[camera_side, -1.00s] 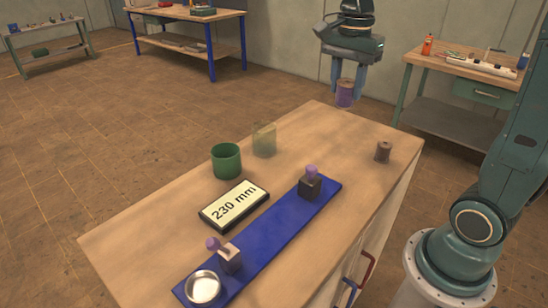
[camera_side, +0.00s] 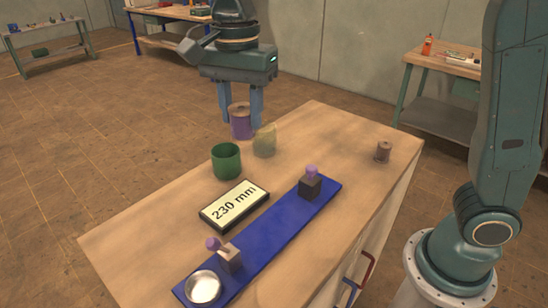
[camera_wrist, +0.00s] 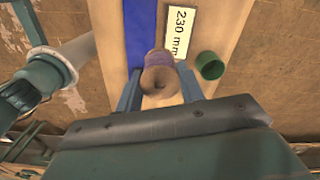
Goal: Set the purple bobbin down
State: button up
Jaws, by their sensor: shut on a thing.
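The purple bobbin (camera_side: 240,122), with brown ends, is upright between the fingers of my gripper (camera_side: 241,112). In the side view it shows beside the green cup and appears to be held above the bench top (camera_side: 150,225). In the wrist view the bobbin (camera_wrist: 160,73) is seen end-on, and my gripper (camera_wrist: 160,88) is shut on it with a blue finger on each side. The exact gap below the bobbin cannot be told.
A green cup (camera_side: 226,161) and a translucent yellowish block (camera_side: 265,141) stand close by. A sign reading 230 mm (camera_side: 234,205) and a blue board (camera_side: 275,238) with two small fixtures and a round dish (camera_side: 203,288) lie nearer.

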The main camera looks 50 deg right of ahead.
jog(key=s+a+n, duration=0.1)
jog(key=s+a, duration=0.2)
jog(key=a, duration=0.5)
jog(key=s+a+n, duration=0.1)
jog(key=s+a, duration=0.1)
jog(key=a, duration=0.6)
send_over(204, 289)
notch_tip(204, 289, down, 16)
jog(key=shift+f, duration=0.1)
jog(key=shift+f, duration=2.05)
jog(key=o, duration=1)
jog(key=shift+f, duration=0.1)
jog(key=shift+c, duration=0.2)
